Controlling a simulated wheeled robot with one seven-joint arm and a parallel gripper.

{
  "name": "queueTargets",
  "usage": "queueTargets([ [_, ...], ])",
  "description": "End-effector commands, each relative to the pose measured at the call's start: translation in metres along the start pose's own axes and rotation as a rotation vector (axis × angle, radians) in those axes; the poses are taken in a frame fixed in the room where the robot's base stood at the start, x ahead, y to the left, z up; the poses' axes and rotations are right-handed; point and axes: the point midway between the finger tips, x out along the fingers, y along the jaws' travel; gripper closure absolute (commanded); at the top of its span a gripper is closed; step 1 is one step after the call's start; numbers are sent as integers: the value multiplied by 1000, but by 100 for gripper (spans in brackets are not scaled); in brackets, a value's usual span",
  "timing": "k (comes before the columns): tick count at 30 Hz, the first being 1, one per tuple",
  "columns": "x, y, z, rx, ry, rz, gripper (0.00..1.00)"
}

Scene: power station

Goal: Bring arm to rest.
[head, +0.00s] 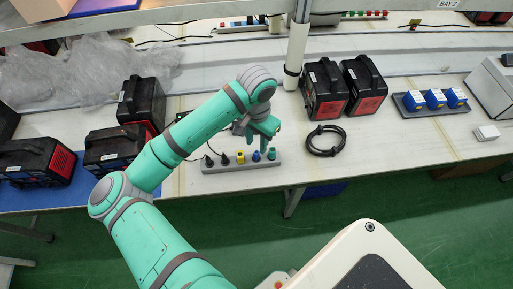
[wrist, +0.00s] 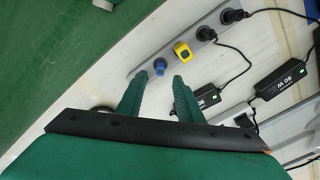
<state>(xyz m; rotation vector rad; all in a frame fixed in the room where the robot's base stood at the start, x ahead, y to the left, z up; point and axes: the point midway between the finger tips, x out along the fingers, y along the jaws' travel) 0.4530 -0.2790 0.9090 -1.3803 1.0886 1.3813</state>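My teal arm reaches out over the bench in the head view. My gripper (head: 262,138) is just behind and above the right half of a grey socket strip (head: 240,167). In the wrist view my gripper (wrist: 160,82) has its two green fingers apart, with nothing held between them. A blue plug (wrist: 160,65) shows just beyond the fingertips, standing in the strip. A yellow plug (wrist: 182,52) and black plugs with cables (wrist: 206,33) stand further along it.
Black-and-red battery packs (head: 325,90) stand on the bench (head: 400,150) at both sides. A coiled black cable (head: 326,140) lies right of the strip. A white post (head: 295,55) rises behind my gripper. A tray with blue sockets (head: 430,103) is further right. Black adapters (wrist: 280,78) lie beside the strip.

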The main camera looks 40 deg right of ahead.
Motion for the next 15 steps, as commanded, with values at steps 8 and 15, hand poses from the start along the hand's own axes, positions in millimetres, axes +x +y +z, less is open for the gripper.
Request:
queueTargets([
  [8, -38, 0, 0, 2, 1, -1, 67],
  [15, -46, 0, 0, 1, 1, -1, 67],
])
